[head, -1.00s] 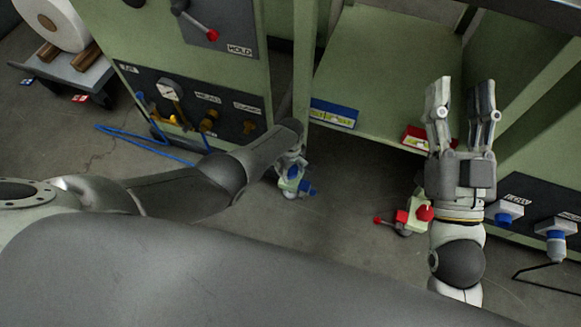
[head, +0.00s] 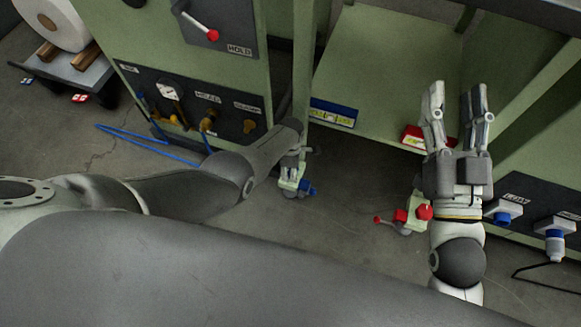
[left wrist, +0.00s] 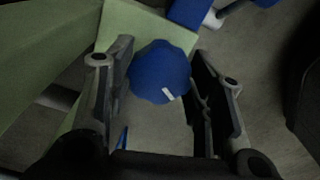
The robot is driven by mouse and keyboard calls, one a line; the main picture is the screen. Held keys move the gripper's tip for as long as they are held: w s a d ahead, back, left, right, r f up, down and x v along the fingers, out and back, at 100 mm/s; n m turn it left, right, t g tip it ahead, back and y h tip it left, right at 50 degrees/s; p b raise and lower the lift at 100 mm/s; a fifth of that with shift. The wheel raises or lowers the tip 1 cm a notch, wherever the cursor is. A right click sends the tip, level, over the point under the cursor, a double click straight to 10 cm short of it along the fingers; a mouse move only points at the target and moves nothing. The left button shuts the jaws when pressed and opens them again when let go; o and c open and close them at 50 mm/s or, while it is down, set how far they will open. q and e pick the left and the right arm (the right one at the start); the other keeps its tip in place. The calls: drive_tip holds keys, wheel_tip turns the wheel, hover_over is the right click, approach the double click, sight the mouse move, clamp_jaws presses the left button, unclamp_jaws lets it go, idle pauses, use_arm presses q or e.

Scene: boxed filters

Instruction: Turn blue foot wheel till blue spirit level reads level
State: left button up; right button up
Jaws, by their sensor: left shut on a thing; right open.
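The blue foot wheel (left wrist: 160,72), with a small white mark, sits between the fingers of my left gripper (left wrist: 163,98) in the left wrist view. The gripper is shut on it. In the head view my left gripper (head: 296,155) is at the foot's pale green body (head: 290,182), and the wheel is mostly hidden there. The blue spirit level (head: 333,113) is on the front edge of the green shelf; its bubble is too small to read. My right gripper (head: 456,112) is open and empty, pointing up the picture over the right side of the shelf.
A red spirit level (head: 414,138) lies left of my right gripper. A red foot wheel (head: 425,212) and a red-knobbed lever (head: 378,220) are beside my right wrist. A dark valve panel (head: 190,105) stands left; blue connectors (head: 555,236) are at right.

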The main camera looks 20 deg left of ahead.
use_arm(q)
drive_tip(key=shift+n, duration=0.4)
drive_tip(key=o, duration=1.1)
drive_tip(key=shift+c, duration=0.2)
drive_tip(key=shift+r, duration=0.15)
drive_tip(key=shift+w+r, duration=0.1)
drive_tip(key=shift+r, duration=0.5)
wheel_tip(320, 180, up, 11)
drive_tip(key=shift+f, duration=0.2)
drive_tip(key=shift+a, duration=0.1)
